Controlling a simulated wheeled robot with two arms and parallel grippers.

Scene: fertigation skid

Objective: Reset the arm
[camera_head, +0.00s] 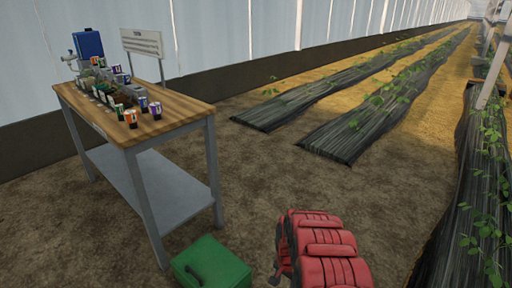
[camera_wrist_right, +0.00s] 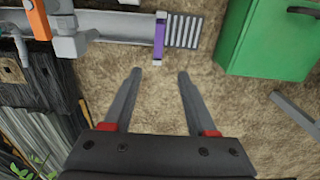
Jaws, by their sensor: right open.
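My right gripper (camera_wrist_right: 159,73) is open in the right wrist view. Its two grey fingers are apart with nothing between them, over brown soil. My left gripper is in neither view. In the head view, a red segmented form (camera_head: 325,250) rises from the bottom edge; it may be part of my arm, but I cannot tell. No gripper fingers show clearly there.
A wooden-topped table (camera_head: 180,118) with several small pots stands at left. A green box (camera_head: 212,265) lies on the soil; it also shows in the wrist view (camera_wrist_right: 265,42). A grey rail (camera_wrist_right: 115,27) is near the fingertips. Black-covered plant rows (camera_head: 350,125) lie beyond.

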